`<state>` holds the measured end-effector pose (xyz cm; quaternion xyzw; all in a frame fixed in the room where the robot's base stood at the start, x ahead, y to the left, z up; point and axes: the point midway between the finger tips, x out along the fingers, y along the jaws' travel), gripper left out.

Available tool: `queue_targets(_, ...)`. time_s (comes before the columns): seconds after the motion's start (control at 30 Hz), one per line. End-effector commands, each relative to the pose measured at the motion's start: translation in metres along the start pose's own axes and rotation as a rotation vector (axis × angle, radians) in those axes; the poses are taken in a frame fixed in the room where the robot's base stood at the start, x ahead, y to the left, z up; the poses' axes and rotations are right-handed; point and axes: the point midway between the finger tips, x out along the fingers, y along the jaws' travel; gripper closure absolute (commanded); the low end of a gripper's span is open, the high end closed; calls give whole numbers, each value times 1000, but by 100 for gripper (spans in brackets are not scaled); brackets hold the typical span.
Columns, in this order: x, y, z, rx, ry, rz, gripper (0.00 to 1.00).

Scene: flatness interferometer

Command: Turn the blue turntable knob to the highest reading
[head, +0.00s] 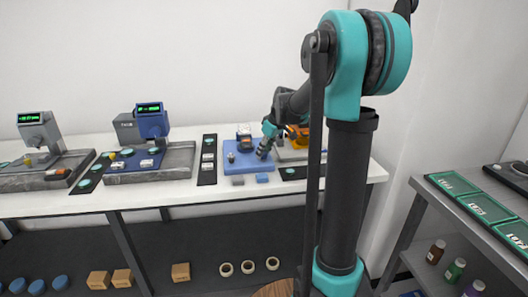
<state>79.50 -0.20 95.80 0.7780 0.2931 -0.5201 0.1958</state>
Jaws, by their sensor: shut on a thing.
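A blue base (235,167) stands on the white bench right of the middle, with a small dark knob-like part and a small unit on it. My gripper (263,154) reaches down over the right side of this base, with its fingers low at the surface. It is shut at the spot where the turntable knob sits; the fingers hide the knob, and its turn angle cannot be seen. A blue instrument (151,122) with a green lit display (149,108) stands to the left; its digits are too small to read.
A grey instrument (37,130) with a green display stands at far left. An orange device (298,132) is just right of my gripper. Black strips (207,160) lie between the stations. A shelf unit with green trays (453,183) stands at right.

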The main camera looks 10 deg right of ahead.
Motion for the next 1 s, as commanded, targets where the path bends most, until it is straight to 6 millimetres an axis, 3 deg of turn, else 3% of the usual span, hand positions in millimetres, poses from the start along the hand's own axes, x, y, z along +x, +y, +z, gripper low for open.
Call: queue_targets(1.0, 1, -5, -2, 763, 1, 317, 97)
